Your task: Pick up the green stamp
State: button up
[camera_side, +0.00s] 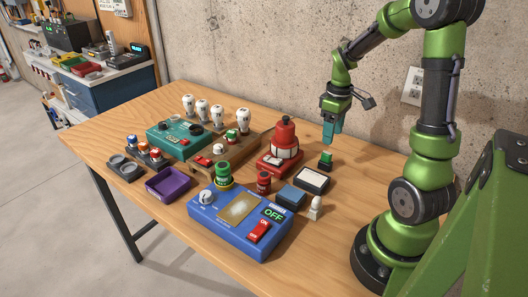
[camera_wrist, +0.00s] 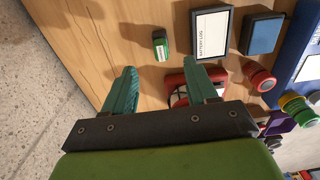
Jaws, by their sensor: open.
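The green stamp (camera_side: 326,158) stands upright on the wooden table (camera_side: 372,165), right of the red device. It has a green top part and a dark lower part. In the wrist view the green stamp (camera_wrist: 160,46) shows near the top centre, beyond my fingertips. My gripper (camera_side: 331,142) hangs above the stamp, pointing down, with a small gap to it. In the wrist view my gripper (camera_wrist: 160,72) has its two teal fingers well apart, with nothing between them.
A white-topped pad (camera_side: 311,180) and a dark blue box (camera_side: 291,196) lie close to the stamp. The red device (camera_side: 280,148) stands to its left. A blue panel (camera_side: 240,222) with an OFF display is nearer the front. The concrete wall (camera_side: 270,50) rises behind the table.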

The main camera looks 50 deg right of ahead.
aim_at(327, 153)
jog(key=f, duration=0.9)
jog(key=shift+w, duration=0.3)
